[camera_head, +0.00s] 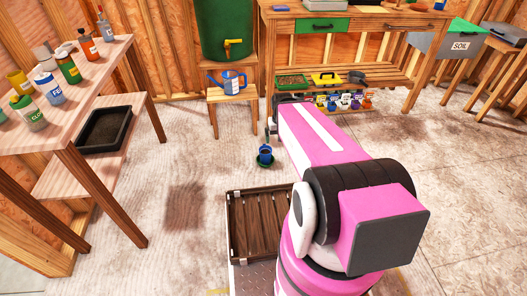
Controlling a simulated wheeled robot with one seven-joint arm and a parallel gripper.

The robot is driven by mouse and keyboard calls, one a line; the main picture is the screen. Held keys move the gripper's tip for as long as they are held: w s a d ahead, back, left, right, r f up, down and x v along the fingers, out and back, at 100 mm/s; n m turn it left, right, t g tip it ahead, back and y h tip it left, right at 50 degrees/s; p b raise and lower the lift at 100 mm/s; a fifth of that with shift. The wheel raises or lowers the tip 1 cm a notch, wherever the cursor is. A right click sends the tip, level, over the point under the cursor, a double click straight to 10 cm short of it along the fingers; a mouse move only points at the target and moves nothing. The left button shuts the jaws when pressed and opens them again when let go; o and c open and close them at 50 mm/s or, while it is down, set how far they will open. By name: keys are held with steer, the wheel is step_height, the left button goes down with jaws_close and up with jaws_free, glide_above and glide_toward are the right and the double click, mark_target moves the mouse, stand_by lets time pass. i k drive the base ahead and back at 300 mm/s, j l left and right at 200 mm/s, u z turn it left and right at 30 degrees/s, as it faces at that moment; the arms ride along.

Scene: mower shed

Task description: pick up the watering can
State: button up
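The blue watering can (228,83) stands on a small wooden stool (232,96), below the yellow tap of a green barrel (222,30). My pink arm reaches from the lower right toward the back of the shed.
A small blue container (265,154) stands on a green dish on the floor. A bench (65,88) with bottles and cans is on the left; a workbench (350,70) with trays and small pots is at the back. Concrete floor between me and the stool is mostly clear.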

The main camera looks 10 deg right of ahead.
mark_target(231, 87)
steer(key=i+j+z, duration=0.2)
steer(key=i+j, duration=0.2)
steer(key=j, duration=0.25)
steer(key=i+j+z, duration=0.2)
steer(key=i+j, duration=0.15)
steer(key=j, duration=0.3)
steer(key=i+j+z, duration=0.1)
steer(key=j, duration=0.25)
steer(key=i+j+z, duration=0.1)
steer(key=i+j, duration=0.15)
steer(key=j, duration=0.15)
